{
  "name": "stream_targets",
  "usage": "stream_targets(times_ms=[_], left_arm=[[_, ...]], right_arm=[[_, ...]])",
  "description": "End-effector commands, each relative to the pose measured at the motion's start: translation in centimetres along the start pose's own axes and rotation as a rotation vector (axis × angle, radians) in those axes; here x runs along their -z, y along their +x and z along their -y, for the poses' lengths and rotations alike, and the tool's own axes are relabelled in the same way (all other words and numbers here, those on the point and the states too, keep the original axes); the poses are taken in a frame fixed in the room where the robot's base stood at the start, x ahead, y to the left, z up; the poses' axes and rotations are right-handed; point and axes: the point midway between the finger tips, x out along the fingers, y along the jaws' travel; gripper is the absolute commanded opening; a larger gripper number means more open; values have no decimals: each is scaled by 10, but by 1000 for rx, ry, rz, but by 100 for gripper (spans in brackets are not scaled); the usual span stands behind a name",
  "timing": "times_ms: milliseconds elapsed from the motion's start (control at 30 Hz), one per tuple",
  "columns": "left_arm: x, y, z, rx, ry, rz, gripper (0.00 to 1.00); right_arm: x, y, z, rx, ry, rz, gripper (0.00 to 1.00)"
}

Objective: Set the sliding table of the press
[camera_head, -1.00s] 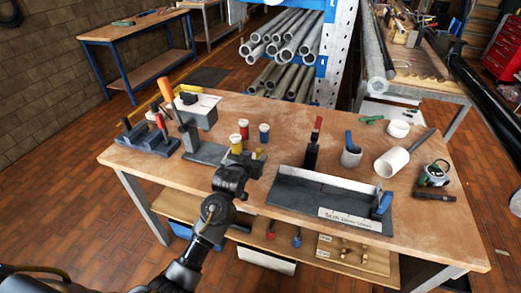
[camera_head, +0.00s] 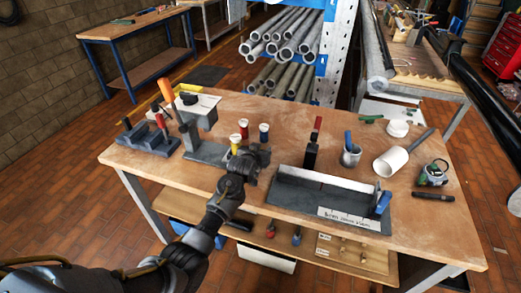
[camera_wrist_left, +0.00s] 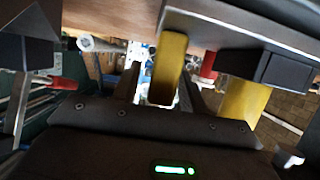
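The press (camera_head: 196,112) stands at the left of the workbench, with an orange lever handle (camera_head: 166,90) and a grey base plate (camera_head: 205,152). Knobs with yellow (camera_head: 235,140), red (camera_head: 243,124) and blue (camera_head: 264,128) parts stand to its right. My left gripper (camera_head: 240,160) is at the bench's front side, by the right end of the base, and hides part of it. In the left wrist view, a yellow piece (camera_wrist_left: 168,65) shows between the dark, spread fingers; contact cannot be told. A second yellow piece (camera_wrist_left: 245,105) is to the right. My right gripper is out of view.
A grey angled tray (camera_head: 300,190) with a label and blue clamp lies right of my left gripper. Behind it are a dark block (camera_head: 311,155), a grey cup (camera_head: 351,156) and a white cylinder (camera_head: 391,162). A dark stepped block (camera_head: 150,140) stands left of the press.

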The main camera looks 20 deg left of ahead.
Motion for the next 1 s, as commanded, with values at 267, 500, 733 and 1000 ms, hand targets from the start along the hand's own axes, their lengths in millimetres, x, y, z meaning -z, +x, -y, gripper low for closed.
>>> stream_targets(times_ms=[267,500,733,1000], left_arm=[[0,0,0,0,0,1,6],[0,0,0,0,0,1,0],[0,0,25,4,2,1,0],[0,0,74,5,3,1,0]], right_arm=[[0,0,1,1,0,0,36],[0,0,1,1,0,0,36],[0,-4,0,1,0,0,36],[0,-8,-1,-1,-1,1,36]])
